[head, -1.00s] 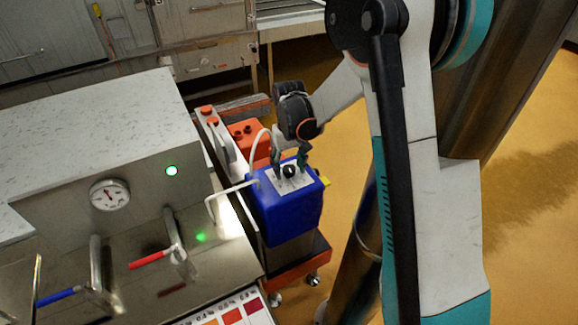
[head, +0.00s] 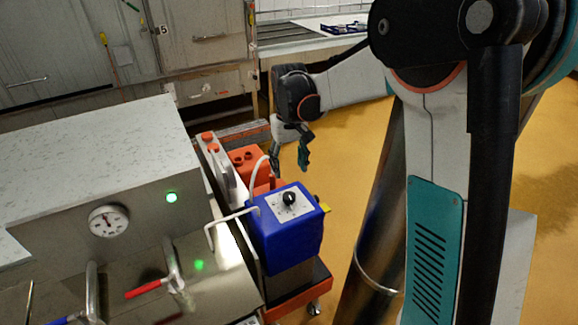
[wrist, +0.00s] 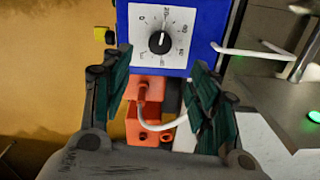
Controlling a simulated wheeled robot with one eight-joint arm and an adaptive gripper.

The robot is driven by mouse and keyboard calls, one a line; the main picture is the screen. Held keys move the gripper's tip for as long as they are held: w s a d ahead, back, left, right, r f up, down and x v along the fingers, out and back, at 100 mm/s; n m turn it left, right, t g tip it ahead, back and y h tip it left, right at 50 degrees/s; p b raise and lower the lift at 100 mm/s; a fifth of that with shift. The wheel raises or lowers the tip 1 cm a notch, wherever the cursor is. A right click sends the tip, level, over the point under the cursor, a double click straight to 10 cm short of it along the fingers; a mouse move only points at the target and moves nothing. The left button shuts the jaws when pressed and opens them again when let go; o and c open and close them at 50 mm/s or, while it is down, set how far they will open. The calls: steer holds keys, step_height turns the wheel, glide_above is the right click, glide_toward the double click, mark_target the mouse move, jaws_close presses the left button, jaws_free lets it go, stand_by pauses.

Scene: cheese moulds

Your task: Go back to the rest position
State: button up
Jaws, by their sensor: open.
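My gripper (head: 289,162) is open and empty. In the head view it hangs above and behind the blue box (head: 287,232), apart from its black knob (head: 289,198). In the wrist view, the two green-padded fingers of my gripper (wrist: 165,92) stand wide apart. The blue box (wrist: 200,20) with its white dial plate and black knob (wrist: 159,42) lies beyond the fingertips there. Nothing is between the pads touching them.
The orange cart (head: 300,290) carries the blue box, with orange parts (head: 246,160) behind it. A steel vat with a gauge (head: 109,221), a green light (head: 171,197) and a red-handled valve (head: 150,288) stands at left. Yellow floor (head: 350,150) is open at right.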

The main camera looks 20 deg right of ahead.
steer(key=s+r+t, duration=0.3)
steer(key=s+r, duration=0.1)
steer(key=s, duration=0.9)
steer(key=s+r+t, duration=0.4)
steer(key=s, duration=0.9)
steer(key=shift+s+r, duration=0.25)
